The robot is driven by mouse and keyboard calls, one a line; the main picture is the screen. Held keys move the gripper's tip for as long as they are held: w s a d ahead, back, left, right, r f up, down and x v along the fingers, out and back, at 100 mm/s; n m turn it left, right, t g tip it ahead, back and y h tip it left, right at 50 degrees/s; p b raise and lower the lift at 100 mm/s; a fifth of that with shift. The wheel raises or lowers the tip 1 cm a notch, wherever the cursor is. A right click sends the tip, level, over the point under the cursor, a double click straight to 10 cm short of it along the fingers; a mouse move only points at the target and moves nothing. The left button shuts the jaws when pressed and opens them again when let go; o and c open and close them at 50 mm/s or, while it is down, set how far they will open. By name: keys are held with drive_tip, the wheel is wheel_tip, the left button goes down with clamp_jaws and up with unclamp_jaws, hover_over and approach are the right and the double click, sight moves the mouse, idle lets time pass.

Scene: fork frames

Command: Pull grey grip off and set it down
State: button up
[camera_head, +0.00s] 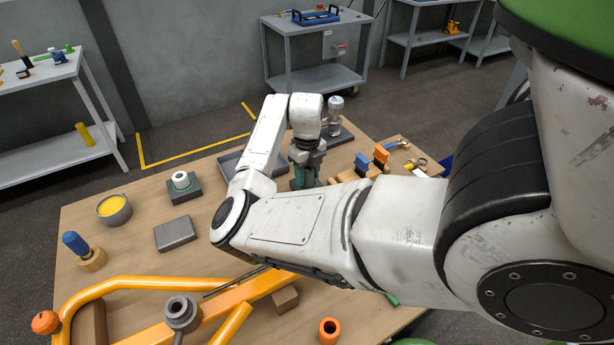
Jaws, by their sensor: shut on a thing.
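My gripper (306,170) points down at the back middle of the table, at the right side of a shallow grey tray. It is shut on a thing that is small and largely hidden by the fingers. Green surfaces show at and below the fingers; I cannot tell whether they belong to the gripper or to a thing there. The orange fork frame (122,283) lies at the front left, well apart from my gripper. I cannot make out the grey grip for certain.
The grey tray (232,160) lies left of my gripper, a grey stand (335,118) behind it, blue and orange tools (370,163) to its right. A yellow-filled bowl (114,209), a grey block (175,234) and a blue-handled tool (76,243) stand left. My arm hides the table's middle.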

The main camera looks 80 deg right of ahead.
clamp_jaws()
drive_tip(key=shift+r, duration=0.25)
drive_tip(key=shift+r+p, duration=0.3)
drive_tip(key=shift+p, duration=0.1)
drive_tip(key=shift+r+p, duration=2.15)
drive_tip(key=shift+r, duration=0.75)
drive_tip(key=shift+r+p, duration=0.7)
drive_tip(key=shift+r, duration=1.2)
